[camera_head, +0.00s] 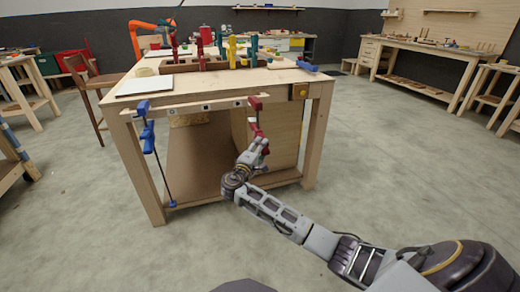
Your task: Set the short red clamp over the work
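A red clamp (255,104) with a thin dark bar stands upright at the front edge of the bench. Its upper red jaw is at the right end of a pale strip of work (200,107) along that edge. My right gripper (259,146) is at the clamp's lower red part, below the bench top, with its fingers closed around it. The fingers partly hide that red part. Whether the jaws touch the work is too small to tell. My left gripper is not in view.
A blue clamp (148,137) hangs at the strip's left end, its bar reaching down near the lower shelf. Several coloured clamps, including a red one (206,37), stand along a rack at the back of the bench (200,83). A pale board (145,86) lies top left. Open floor is right.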

